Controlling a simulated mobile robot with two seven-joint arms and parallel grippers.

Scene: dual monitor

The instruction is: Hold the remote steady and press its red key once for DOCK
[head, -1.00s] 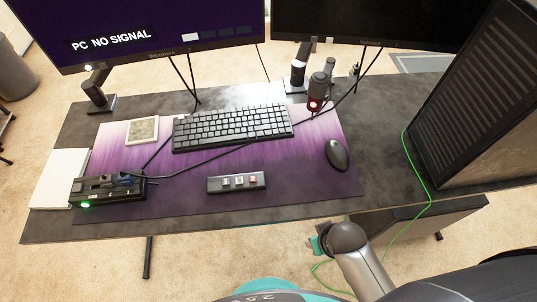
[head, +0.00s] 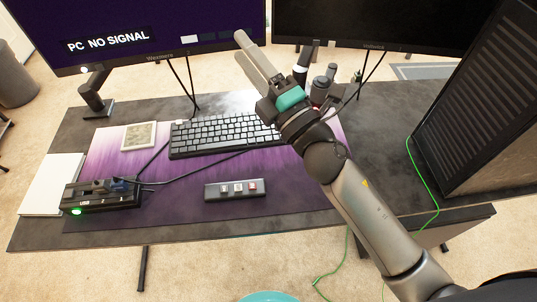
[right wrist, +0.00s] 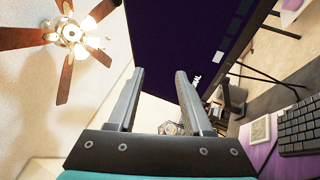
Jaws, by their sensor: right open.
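The remote (head: 234,189) is a small dark bar with three keys, lying flat on the purple desk mat (head: 180,208) near its front edge. Its red key (head: 253,186) is the rightmost, beside two pale keys. My right gripper (head: 240,45) is raised over the back of the desk, in front of the left monitor, well away from the remote. Its two fingers are apart and empty, also in the right wrist view (right wrist: 160,90). The left monitor (head: 150,30) reads "PC NO SIGNAL". A black box (head: 100,197) labelled USB has a green light. My left gripper is not in view.
A keyboard (head: 215,136) lies behind the remote. Cables run from the black box across the mat. My right forearm covers the mat's right side. A PC tower (head: 480,110) stands at the right, and the right monitor (head: 370,22) is dark.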

